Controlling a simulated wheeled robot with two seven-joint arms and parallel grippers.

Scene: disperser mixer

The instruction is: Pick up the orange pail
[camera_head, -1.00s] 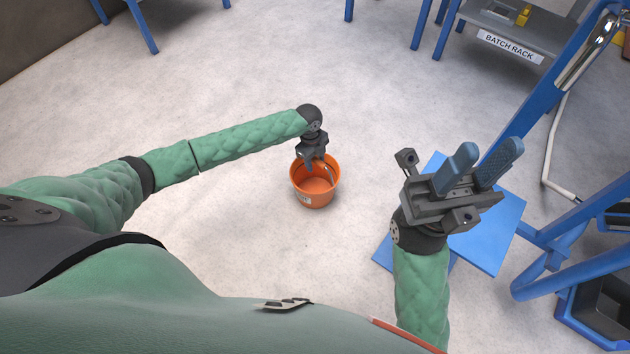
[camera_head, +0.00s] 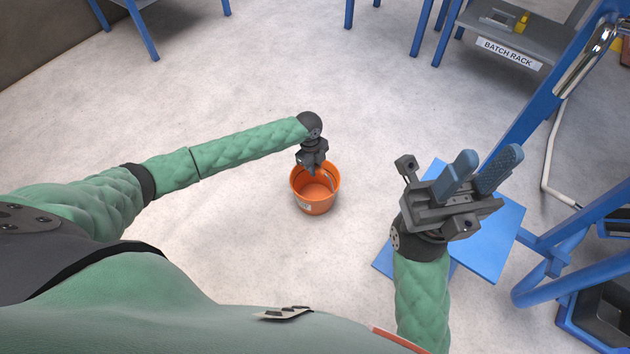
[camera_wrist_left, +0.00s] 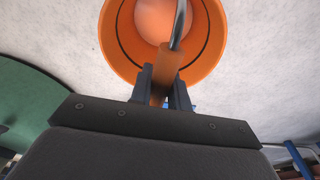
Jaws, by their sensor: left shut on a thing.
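The orange pail (camera_head: 316,204) is upright below my left gripper (camera_head: 312,170) in the head view, with a pale label on its side. In the left wrist view the pail (camera_wrist_left: 115,50) opens toward the camera and looks empty. Its grey wire bail carries an orange grip (camera_wrist_left: 168,62). My left gripper (camera_wrist_left: 164,90) is shut on that handle grip, with one dark finger on each side. Whether the pail touches the floor is hard to tell. My right gripper (camera_head: 474,172) is open and empty, its two blue-grey fingers spread apart, to the right of the pail.
A flat blue plate (camera_head: 490,245) lies beneath my right gripper. A blue frame (camera_head: 560,270) with a hanging pale hose stands at the right. A batch rack (camera_head: 505,50) is at the back right. The pale floor around the pail is mostly clear.

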